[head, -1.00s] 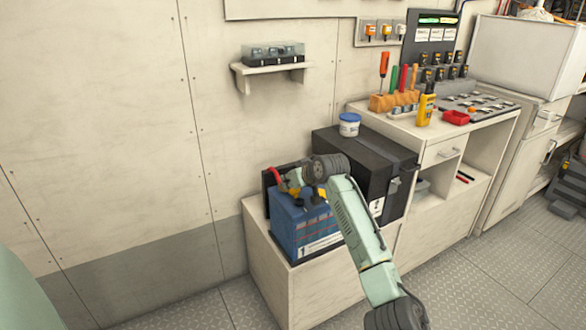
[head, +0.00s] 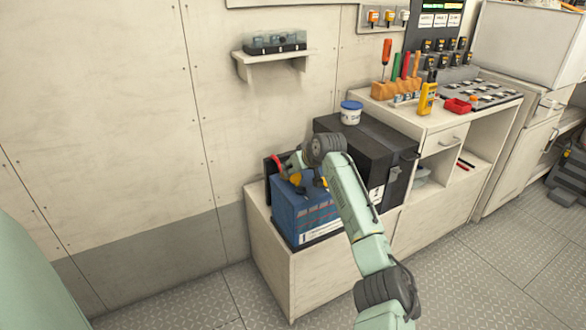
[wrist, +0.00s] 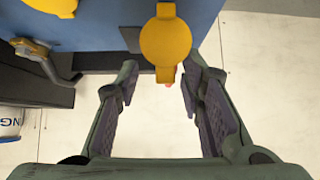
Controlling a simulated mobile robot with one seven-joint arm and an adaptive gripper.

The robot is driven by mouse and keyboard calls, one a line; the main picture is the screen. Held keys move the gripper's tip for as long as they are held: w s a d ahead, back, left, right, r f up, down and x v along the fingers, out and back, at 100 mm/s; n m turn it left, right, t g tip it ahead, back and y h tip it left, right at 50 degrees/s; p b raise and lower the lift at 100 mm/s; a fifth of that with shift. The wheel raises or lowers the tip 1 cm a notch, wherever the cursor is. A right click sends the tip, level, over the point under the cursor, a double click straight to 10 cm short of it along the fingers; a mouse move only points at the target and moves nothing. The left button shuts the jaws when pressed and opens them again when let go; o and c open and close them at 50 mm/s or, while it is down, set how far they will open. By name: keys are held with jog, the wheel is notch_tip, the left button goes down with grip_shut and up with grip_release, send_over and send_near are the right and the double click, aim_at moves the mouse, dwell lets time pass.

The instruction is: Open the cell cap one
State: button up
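The blue battery (head: 305,212) stands on the low bench, and my arm hides part of its top. In the wrist view its blue top (wrist: 110,28) fills the upper part. A round yellow cell cap (wrist: 166,42) with a tab sits just beyond my fingertips. A second yellow cap (wrist: 52,5) is cut off at the upper left. My gripper (wrist: 160,76) is open, with the tab's end about between its fingertips and no clear contact. Which cap is number one I cannot tell. In the head view my gripper is mostly hidden behind my wrist.
A black box (head: 368,158) stands right of the battery, with a blue-lidded white tub (head: 351,113) on top. A yellow-ended lever or clamp (wrist: 38,60) shows left in the wrist view. The wall rises close behind. The floor in front is clear.

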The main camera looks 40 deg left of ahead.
jog(key=shift+s+f, duration=0.1)
jog(key=shift+f, duration=0.1)
dwell(0.4)
jog(key=v, duration=1.2)
